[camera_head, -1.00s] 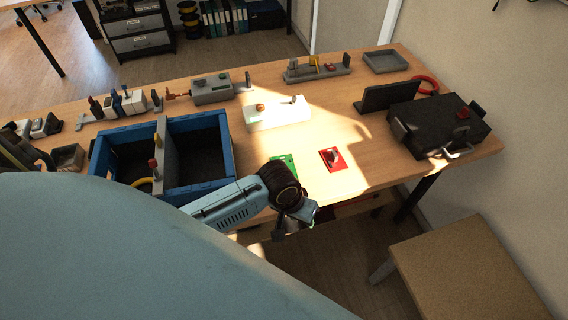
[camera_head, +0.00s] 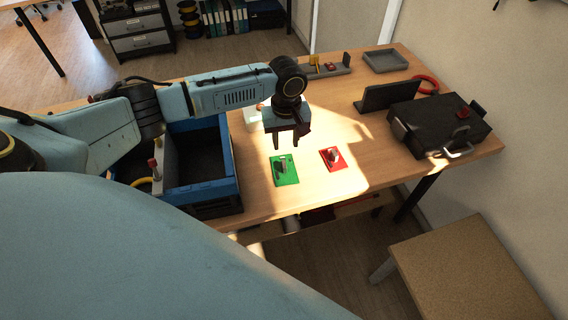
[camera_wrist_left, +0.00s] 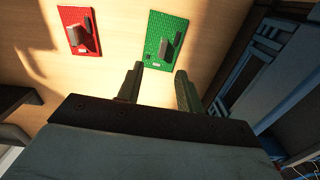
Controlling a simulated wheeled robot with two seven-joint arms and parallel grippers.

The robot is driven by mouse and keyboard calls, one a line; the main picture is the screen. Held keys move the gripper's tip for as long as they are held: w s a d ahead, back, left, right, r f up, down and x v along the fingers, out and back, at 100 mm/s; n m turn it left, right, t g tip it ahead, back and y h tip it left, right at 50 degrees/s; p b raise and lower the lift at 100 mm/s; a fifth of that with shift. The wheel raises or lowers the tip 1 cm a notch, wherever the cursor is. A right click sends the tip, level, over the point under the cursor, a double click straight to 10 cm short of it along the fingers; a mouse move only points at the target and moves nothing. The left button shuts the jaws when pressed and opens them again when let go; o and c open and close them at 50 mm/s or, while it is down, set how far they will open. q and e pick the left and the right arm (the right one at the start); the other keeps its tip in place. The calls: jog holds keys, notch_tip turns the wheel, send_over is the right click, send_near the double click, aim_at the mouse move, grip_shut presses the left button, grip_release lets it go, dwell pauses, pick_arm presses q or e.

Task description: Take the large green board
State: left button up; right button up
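The green board (camera_head: 284,170) lies flat near the front edge of the wooden table, with a grey upright part on it. It also shows in the left wrist view (camera_wrist_left: 164,40), beyond my fingertips. My left gripper (camera_head: 286,146) hangs above the table just behind the green board, fingers pointing down. Its two fingers show apart and empty in the left wrist view (camera_wrist_left: 160,75). No contact with the board shows. My right gripper is in neither view.
A red board (camera_head: 333,159) lies to the right of the green one. A blue two-part bin (camera_head: 226,170) stands to the left. A black case (camera_head: 440,128) and a dark stand (camera_head: 386,97) sit at the right. Bare table lies around the boards.

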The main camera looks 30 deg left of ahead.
aim_at(284, 164)
pick_arm(q)
notch_tip(284, 164, down, 4)
jog(key=shift+r, duration=0.25)
jog(key=shift+s+a+f+b, duration=0.1)
jog(key=shift+f+b, duration=0.25)
jog(key=shift+f, duration=1)
jog(key=shift+s+a+f+b, duration=0.1)
jog(key=shift+f+b, duration=0.2)
jog(key=shift+f, duration=1.05)
jog(key=shift+c, duration=0.5)
grip_shut()
